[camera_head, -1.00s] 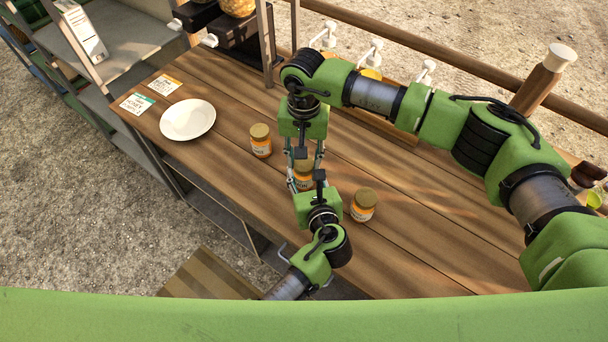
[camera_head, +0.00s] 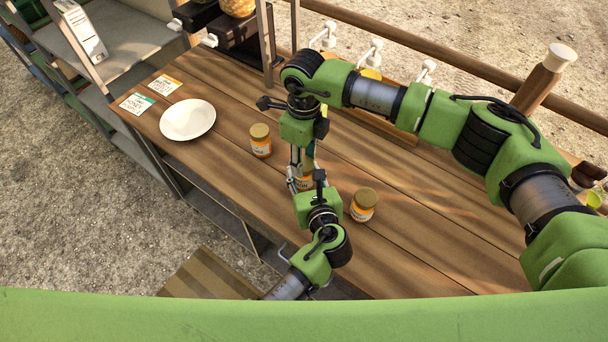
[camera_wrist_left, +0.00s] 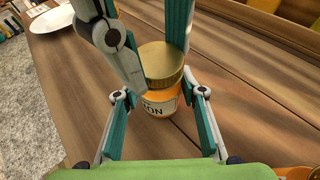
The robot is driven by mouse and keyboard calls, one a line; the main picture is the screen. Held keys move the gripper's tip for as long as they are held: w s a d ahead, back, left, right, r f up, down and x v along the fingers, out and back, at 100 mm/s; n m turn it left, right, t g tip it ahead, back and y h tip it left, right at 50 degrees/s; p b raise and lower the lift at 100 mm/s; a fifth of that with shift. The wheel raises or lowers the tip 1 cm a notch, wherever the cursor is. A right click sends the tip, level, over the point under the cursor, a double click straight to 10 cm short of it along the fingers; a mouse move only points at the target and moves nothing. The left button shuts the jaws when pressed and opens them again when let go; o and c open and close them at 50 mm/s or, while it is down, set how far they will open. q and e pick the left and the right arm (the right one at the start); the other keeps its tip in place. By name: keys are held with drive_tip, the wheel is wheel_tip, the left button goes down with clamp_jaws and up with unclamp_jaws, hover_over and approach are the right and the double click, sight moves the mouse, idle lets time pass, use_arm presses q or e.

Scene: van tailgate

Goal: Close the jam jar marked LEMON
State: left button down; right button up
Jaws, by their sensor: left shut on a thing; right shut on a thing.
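The jam jar (camera_wrist_left: 158,107) has an orange body and a white label on which the letters "ON" show. Its gold lid (camera_wrist_left: 162,65) sits on top and looks level; how tight it is I cannot tell. My left gripper (camera_wrist_left: 164,95) is shut around the jar's body, low down. My right gripper (camera_head: 304,164) comes down from above and is shut on the lid, with one finger on each side in the left wrist view. In the head view the jar (camera_head: 305,184) is largely hidden by both grippers.
Two similar gold-lidded jars stand close by, one at the back left (camera_head: 261,141) and one at the right (camera_head: 363,206). A white plate (camera_head: 188,120) and two cards (camera_head: 137,103) lie farther left. The wooden table (camera_head: 420,240) is clear at the front right.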

drive_tip(key=m, duration=0.7)
drive_tip(key=shift+m, duration=0.4)
drive_tip(key=m, duration=0.7)
drive_tip(key=o, duration=1.2)
drive_tip(key=shift+r, duration=2.25)
